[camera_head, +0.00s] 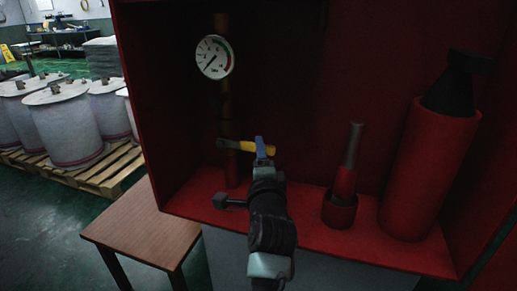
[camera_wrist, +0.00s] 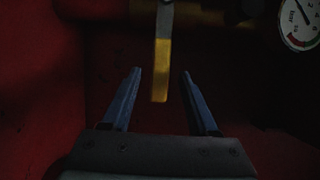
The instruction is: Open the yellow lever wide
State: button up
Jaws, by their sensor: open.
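The yellow lever (camera_head: 242,146) is on the upright pipe (camera_head: 231,165) inside the red cabinet, below the gauge. In the head view it lies roughly level, pointing right from the pipe. In the wrist view the yellow lever (camera_wrist: 161,70) hangs down into the picture from a metal shank, its free end toward the gap between my fingers. My gripper (camera_wrist: 160,80) is open and empty, with a blue finger on each side of the lever's end. In the head view my gripper (camera_head: 261,147) partly covers the lever. I cannot tell whether a finger touches it.
A round gauge (camera_head: 214,57) is above the lever. A nozzle (camera_head: 345,180) and a red extinguisher-like cylinder (camera_head: 430,165) stand on the cabinet floor to the right. The cabinet's left wall (camera_head: 150,90) is near. A wooden table (camera_head: 145,228) stands lower left, with drums (camera_head: 68,125) behind.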

jog(key=shift+w+a, duration=0.1)
jog(key=shift+w, duration=1.55)
grip_shut()
